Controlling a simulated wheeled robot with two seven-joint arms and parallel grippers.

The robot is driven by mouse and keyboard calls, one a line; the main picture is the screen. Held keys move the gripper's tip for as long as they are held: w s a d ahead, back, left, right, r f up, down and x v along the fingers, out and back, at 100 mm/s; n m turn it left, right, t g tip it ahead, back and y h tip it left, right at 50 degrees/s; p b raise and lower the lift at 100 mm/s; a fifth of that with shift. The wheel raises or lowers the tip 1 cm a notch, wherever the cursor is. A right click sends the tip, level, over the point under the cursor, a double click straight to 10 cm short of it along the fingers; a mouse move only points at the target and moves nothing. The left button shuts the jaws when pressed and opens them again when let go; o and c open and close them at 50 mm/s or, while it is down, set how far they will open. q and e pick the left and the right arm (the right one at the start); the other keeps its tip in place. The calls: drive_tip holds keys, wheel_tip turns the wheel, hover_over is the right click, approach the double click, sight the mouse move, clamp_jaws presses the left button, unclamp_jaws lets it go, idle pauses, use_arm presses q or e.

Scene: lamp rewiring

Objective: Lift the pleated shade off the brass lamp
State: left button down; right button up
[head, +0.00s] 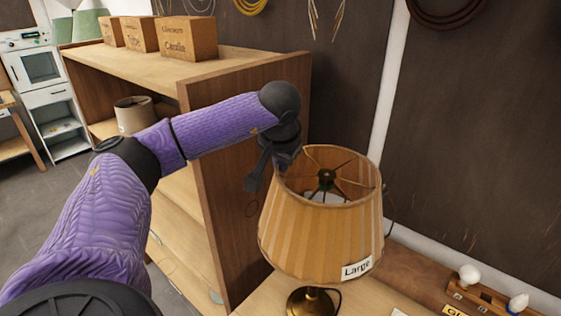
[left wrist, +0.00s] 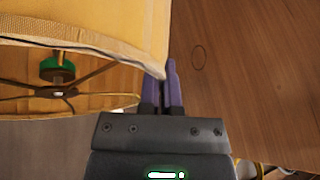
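The pleated shade (head: 315,232), tan with a "Large" label, sits over the brass lamp (head: 312,302) at the lower middle of the head view. Its open top shows dark spokes and a hub. The lamp's upper stem is hidden by the shade. My left gripper (head: 268,170) is at the shade's upper left rim. In the left wrist view, its two purple fingers (left wrist: 162,88) are close together with the edge of the shade (left wrist: 100,30) between them. A green-ringed hub shows inside the shade there. My right gripper is in neither view.
A wooden shelf unit (head: 215,190) stands close left of the shade, with labelled boxes (head: 187,37) on top and a small beige shade (head: 133,115) inside. A bulb holder (head: 490,300) with bulbs lies at lower right. A dark wall is behind.

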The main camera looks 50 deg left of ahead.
use_arm(q)
wheel_tip(320, 180, up, 17)
drive_tip(key=p, duration=1)
drive_tip(key=shift+p, duration=0.3)
